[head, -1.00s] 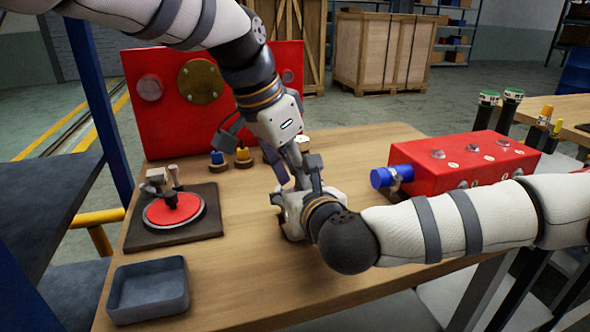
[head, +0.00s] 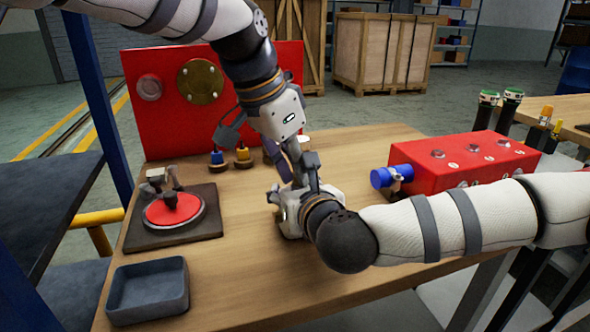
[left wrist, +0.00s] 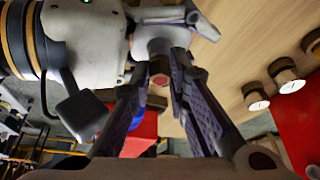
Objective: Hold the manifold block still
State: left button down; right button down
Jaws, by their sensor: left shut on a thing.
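My left gripper (head: 297,178) reaches down over the middle of the bench. My right gripper (head: 284,207) comes in from the right and meets the left fingertips low over the bench. In the left wrist view the right gripper's dark fingers show by the piece, but their grip is not clear.
A red box (head: 465,160) with a blue cylinder (head: 392,177) stands at right. At left are a red disc (head: 173,210) on a dark plate and a grey tray (head: 147,290). Small capped parts (head: 243,158) stand before a red panel (head: 150,118).

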pick_arm(q)
jog(key=shift+w+d+r, duration=0.1)
jog(key=shift+r, duration=0.35)
jog(key=shift+w+d+r, duration=0.1)
jog(key=shift+r, duration=0.3)
jog(key=c, duration=1.5)
grip_release()
jog(key=shift+a+f, duration=0.1)
jog(key=shift+a, duration=0.05)
jog(key=shift+s+f, duration=0.1)
jog(key=shift+f, duration=0.05)
jog(key=shift+s+f, duration=0.1)
jog(key=shift+f, duration=0.15)
jog(key=v, duration=1.2)
jog(key=shift+a+r, duration=0.1)
jog(key=shift+r, duration=0.15)
